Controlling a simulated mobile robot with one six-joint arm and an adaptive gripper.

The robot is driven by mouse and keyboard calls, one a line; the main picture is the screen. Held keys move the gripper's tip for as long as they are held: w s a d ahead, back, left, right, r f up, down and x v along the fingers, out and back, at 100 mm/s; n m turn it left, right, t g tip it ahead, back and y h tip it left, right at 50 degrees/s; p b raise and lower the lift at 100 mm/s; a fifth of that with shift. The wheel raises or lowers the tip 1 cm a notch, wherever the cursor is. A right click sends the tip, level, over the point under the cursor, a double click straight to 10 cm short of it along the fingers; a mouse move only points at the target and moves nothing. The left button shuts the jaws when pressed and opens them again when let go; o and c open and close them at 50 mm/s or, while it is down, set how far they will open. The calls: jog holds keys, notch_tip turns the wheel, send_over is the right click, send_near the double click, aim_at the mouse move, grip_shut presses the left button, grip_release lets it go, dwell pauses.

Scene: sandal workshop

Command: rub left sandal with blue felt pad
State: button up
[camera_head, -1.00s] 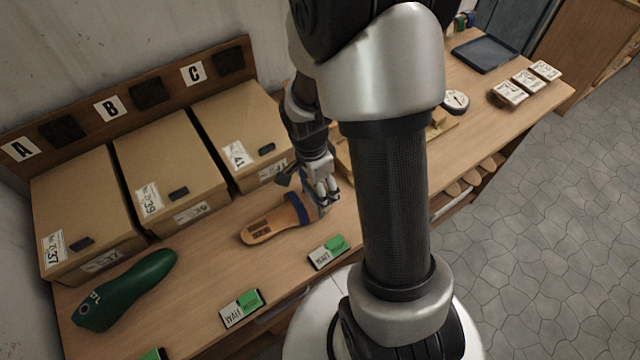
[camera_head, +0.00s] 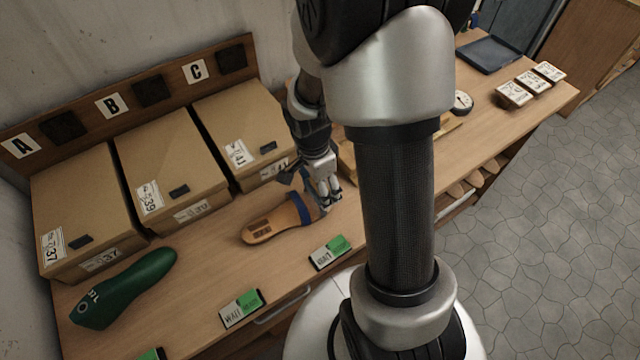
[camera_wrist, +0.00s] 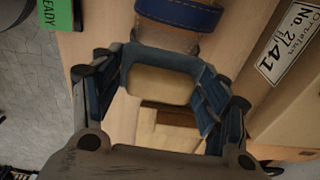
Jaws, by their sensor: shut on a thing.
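A tan sandal (camera_head: 262,226) with a blue strap (camera_head: 303,208) lies on the bench in front of the cardboard boxes. In the wrist view its blue strap (camera_wrist: 180,12) shows at the top edge. My gripper (camera_head: 328,196) is low over the bench at the strap end of the sandal. In the wrist view my gripper (camera_wrist: 165,95) is shut on a small block with a tan face and blue-grey edges, which looks like the blue felt pad (camera_wrist: 160,85). The pad's underside is hidden, so I cannot tell whether it touches the sandal.
Boxes marked 37 (camera_head: 85,205), 39 (camera_head: 168,165) and 41 (camera_head: 240,125) stand along the wall. A green foot form (camera_head: 130,287) lies left. Wait/ready cards (camera_head: 330,252) line the front edge. Small labelled blocks (camera_head: 530,82) and a dark tray (camera_head: 490,54) are far right.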

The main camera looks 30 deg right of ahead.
jog(key=shift+a+r, duration=0.25)
jog(key=shift+a, duration=0.55)
jog(key=shift+s+d+f+b, duration=0.1)
jog(key=shift+d+f+b, duration=0.2)
jog(key=shift+d, duration=0.2)
jog(key=shift+d+f+b, duration=0.2)
jog(key=shift+d+b, duration=0.05)
jog(key=shift+d, duration=0.2)
jog(key=shift+a+r, duration=0.1)
jog(key=shift+a, duration=0.05)
jog(key=shift+a+r, duration=0.4)
jog(key=shift+a, duration=0.45)
jog(key=shift+r+p, duration=2.55)
jog(key=shift+r, duration=1.05)
